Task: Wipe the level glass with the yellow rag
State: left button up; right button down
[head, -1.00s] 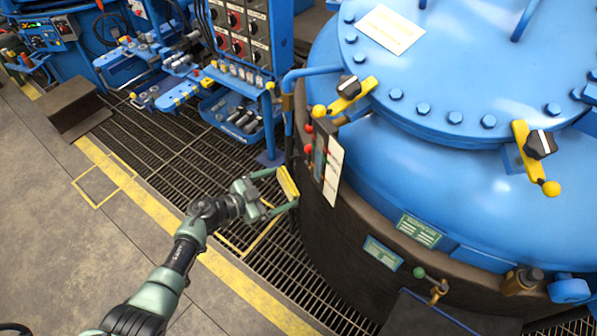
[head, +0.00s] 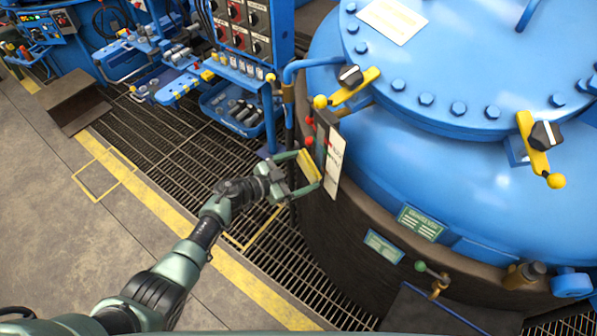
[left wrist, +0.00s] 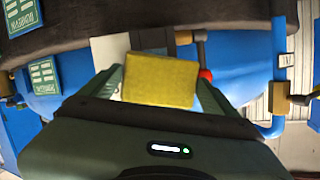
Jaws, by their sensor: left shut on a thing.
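The yellow rag (head: 309,166) is a folded pad held between the fingertips of my left gripper (head: 306,172). In the left wrist view the rag (left wrist: 160,80) spans both fingers and hides what lies straight behind it. The level glass (head: 322,140) is a narrow dark upright fitting with red knobs on the blue furnace's side, beside a white plate (head: 335,160). The rag is very close to its lower part; I cannot tell whether they touch. In the left wrist view a dark part of the fitting (left wrist: 152,40) shows above the rag. My right gripper is out of view.
The large blue furnace (head: 430,170) with yellow lid clamps fills the right. A blue pipe (head: 310,62) runs above the level glass. A control panel (head: 240,25) and tool racks stand behind. Open floor grating (head: 190,140) lies to the left.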

aim_at(318, 156)
pick_arm(q)
jog(key=shift+w+d, duration=0.5)
jog(key=shift+d, duration=0.35)
dwell(0.6)
jog(key=shift+r, duration=0.1)
notch_tip(318, 156, up, 4)
jog(key=p, duration=0.4)
jog(key=shift+a, duration=0.1)
jog(key=f+b, duration=0.3)
jog(key=f, duration=0.1)
jog(key=shift+d+f+b, duration=0.15)
jog(key=shift+d+b, duration=0.05)
jog(key=shift+b, duration=0.1)
